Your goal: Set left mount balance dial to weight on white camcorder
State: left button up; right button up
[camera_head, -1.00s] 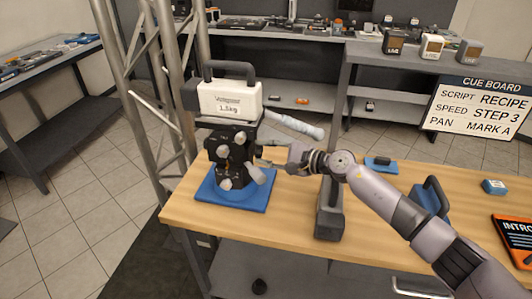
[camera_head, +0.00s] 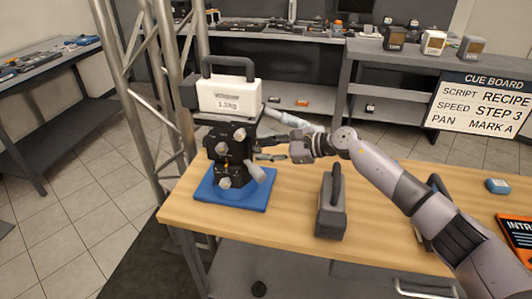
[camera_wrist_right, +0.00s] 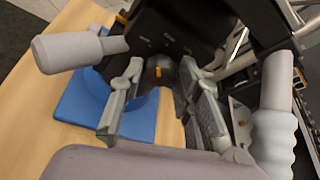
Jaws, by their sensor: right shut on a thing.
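The white camcorder (camera_head: 229,97) with a dark top handle sits on the black left mount (camera_head: 231,150). Its side label seems to read 1.5kg. The mount stands on a blue mat (camera_head: 232,192) at the table's left end. In the head view my right gripper (camera_head: 263,149) reaches the mount's right side from the right. In the right wrist view my right gripper (camera_wrist_right: 160,85) has its fingers around a dark round dial (camera_wrist_right: 158,66) with an orange mark, shut on it. The dial's scale is not readable. My left gripper is out of view.
A pale pan handle (camera_head: 293,121) sticks out right of the mount, close to my gripper. A metal truss (camera_head: 165,90) rises left behind the mount. A cue board (camera_head: 480,104) stands right.

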jog(key=shift+m+g, duration=0.4)
jog(key=o, duration=1.1)
jog(key=shift+o, duration=0.2)
jog(key=v, duration=1.2)
